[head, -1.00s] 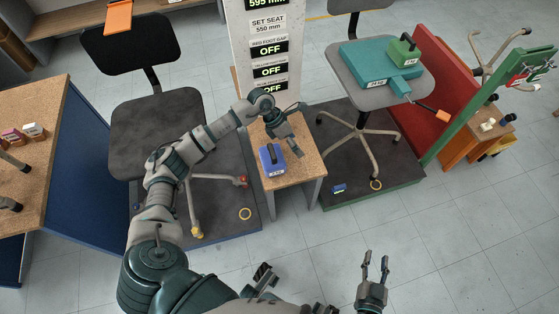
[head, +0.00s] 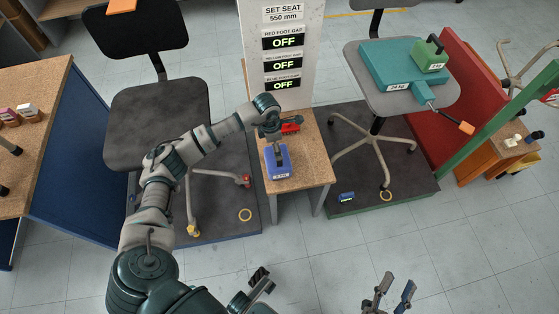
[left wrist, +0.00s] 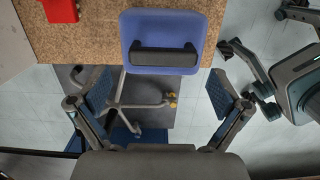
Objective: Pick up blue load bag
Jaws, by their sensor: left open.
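The blue load bag (head: 278,163) is a small blue block with a dark handle on top, standing on a small wooden-topped table (head: 308,168). In the left wrist view the blue load bag (left wrist: 165,22) and its black handle lie just beyond my left gripper (left wrist: 160,90). Its two fingers are open, spread to either side below the bag, with nothing between them. In the head view my left gripper (head: 273,134) is just behind the bag and mostly hidden by the wrist. My right gripper (head: 397,283) is open and empty over the floor at the bottom.
A red block (head: 291,127) lies behind the bag on the same table, near the sign column (head: 284,20). A black chair (head: 155,120) stands left, and a grey chair (head: 440,92) with teal and green weights (head: 392,62) stands right. The floor in front is clear.

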